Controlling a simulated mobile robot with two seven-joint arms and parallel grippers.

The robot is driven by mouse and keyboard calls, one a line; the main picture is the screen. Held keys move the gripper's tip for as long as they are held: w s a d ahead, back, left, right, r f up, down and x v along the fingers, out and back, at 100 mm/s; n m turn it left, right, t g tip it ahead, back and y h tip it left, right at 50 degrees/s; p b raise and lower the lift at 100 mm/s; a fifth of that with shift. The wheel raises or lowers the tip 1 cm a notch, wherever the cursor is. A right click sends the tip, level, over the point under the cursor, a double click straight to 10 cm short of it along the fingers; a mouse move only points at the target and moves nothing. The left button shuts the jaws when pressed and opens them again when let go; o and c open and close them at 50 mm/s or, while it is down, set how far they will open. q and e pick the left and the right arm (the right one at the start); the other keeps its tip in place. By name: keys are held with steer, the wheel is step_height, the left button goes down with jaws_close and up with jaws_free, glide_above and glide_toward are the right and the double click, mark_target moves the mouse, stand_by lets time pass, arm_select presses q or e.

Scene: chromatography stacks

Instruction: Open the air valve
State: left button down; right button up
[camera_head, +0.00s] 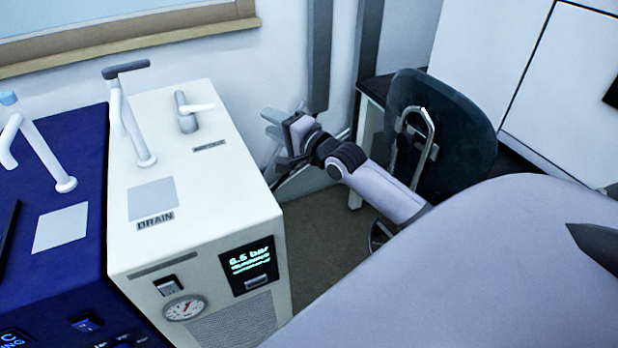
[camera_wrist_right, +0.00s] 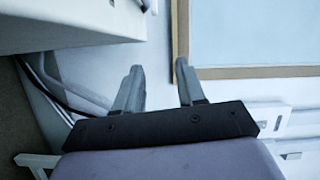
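A small grey valve with a white lever (camera_head: 190,112) stands on top of the white unit (camera_head: 205,165), near its back. The lever points to the right; the label beside it is too blurred to read, so I cannot confirm it is the air valve. My right gripper (camera_head: 268,123) is just right of the white unit, apart from the valve. In the right wrist view its two fingers (camera_wrist_right: 160,82) are spread with nothing between them. The valve does not show clearly in that view. My left gripper is not in view.
A tall white tap (camera_head: 131,115) with a dark top stands by the DRAIN label. The unit's front has a gauge (camera_head: 185,307) and a display (camera_head: 250,263) reading 6.5 bar. A blue unit (camera_head: 60,230) adjoins on the left. A dark chair (camera_head: 455,125) stands to the right.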

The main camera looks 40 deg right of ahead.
steer(key=s+a+f+n+g, duration=0.2)
steer(key=s+f+n+g, duration=0.2)
steer(key=s+f+n, duration=0.7)
steer(key=shift+s+f+n, duration=0.4)
steer(key=shift+s+f, duration=0.1)
steer(key=shift+f, duration=1.65)
steer(key=shift+o, duration=0.5)
